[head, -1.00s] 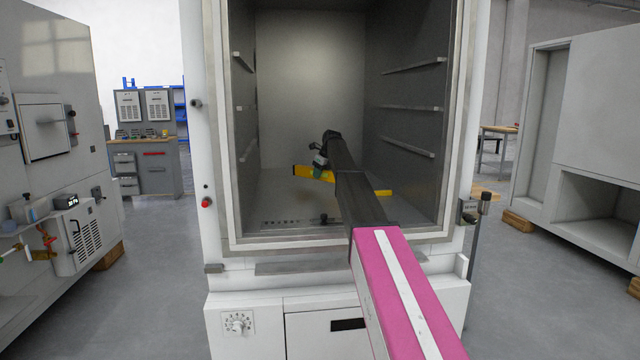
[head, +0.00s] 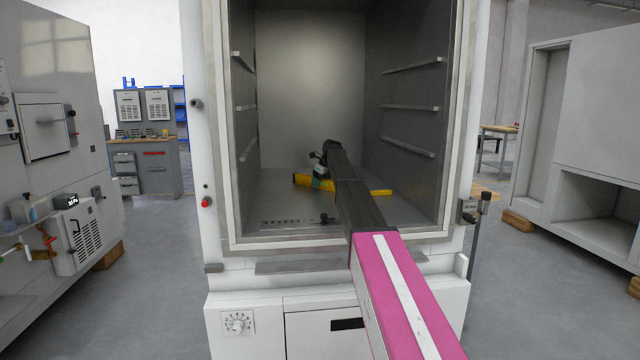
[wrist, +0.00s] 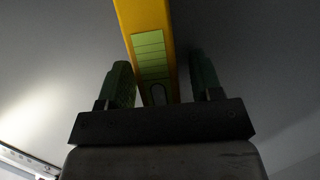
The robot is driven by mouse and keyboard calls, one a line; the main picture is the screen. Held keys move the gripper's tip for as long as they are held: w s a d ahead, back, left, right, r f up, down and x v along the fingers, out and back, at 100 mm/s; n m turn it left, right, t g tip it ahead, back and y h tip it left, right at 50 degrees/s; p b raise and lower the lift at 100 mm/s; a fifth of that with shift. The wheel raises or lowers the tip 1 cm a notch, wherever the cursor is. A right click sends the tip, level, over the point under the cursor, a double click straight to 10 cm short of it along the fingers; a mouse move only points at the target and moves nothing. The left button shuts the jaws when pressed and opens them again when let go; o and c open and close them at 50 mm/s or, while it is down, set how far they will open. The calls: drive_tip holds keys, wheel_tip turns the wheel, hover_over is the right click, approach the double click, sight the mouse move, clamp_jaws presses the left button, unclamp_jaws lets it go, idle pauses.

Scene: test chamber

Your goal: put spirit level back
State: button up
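The yellow spirit level (head: 380,192) lies on the floor of the open test chamber (head: 290,210), running crosswise. My arm hides its middle in the head view. In the wrist view the spirit level (wrist: 143,15) is a yellow bar with a pale green label, passing between the two fingers. My gripper (head: 320,178) is low over the left half of the level. In the wrist view my gripper (wrist: 160,75) is open, with one finger on each side of the bar. A gap shows at the right finger; the left finger is close to the bar, and contact cannot be told.
Chamber walls stand close on both sides, with shelf rails (head: 408,149) on the right wall. The front sill (head: 300,240) runs under my arm. Free floor shows in front of the level. Grey cabinets (head: 590,130) stand outside.

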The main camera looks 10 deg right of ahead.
drive_tip(key=v, duration=1.2)
drive_tip(key=shift+r, duration=0.15)
